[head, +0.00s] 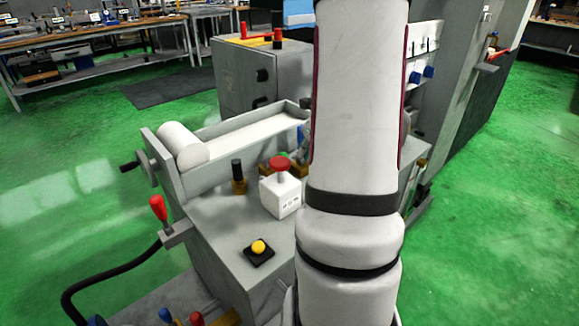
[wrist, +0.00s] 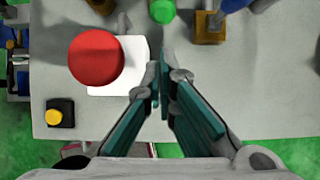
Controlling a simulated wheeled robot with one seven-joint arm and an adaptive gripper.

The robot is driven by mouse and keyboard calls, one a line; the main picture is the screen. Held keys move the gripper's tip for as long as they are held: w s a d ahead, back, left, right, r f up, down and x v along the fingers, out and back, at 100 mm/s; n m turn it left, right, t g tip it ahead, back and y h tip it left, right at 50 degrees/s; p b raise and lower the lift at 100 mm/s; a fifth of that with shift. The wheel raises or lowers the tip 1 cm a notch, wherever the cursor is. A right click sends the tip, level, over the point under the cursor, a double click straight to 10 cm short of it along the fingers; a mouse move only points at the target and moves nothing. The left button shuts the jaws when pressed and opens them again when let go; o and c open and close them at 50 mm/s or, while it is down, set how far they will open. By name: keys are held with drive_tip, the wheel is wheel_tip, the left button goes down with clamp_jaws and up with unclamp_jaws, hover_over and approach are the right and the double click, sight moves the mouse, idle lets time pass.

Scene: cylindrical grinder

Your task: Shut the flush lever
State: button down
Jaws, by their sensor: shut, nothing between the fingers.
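I cannot tell for sure which control is the flush lever. One candidate is a red-handled lever (head: 158,208) on a bracket at the left side of the machine in the head view. Another is a black-knobbed handle on a brass base (head: 238,181) on the machine top. In the wrist view a brass fitting (wrist: 208,28) lies ahead and right of my fingers. My gripper (wrist: 160,64) is shut and empty, its teal fingers pointing over the grey machine top beside the white box (wrist: 132,62). In the head view my arm hides the gripper.
A red mushroom button (head: 280,163) tops the white box (head: 281,195); it looms left of my fingers in the wrist view (wrist: 96,59). A yellow button (head: 258,247) sits nearer. A green button (wrist: 161,11) lies ahead. Green floor (head: 60,190) is open at left.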

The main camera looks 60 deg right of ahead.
drive_tip(key=b+x, duration=0.3)
drive_tip(key=x, duration=0.7)
drive_tip(key=shift+r+p, duration=0.2)
drive_tip(key=shift+p, duration=0.2)
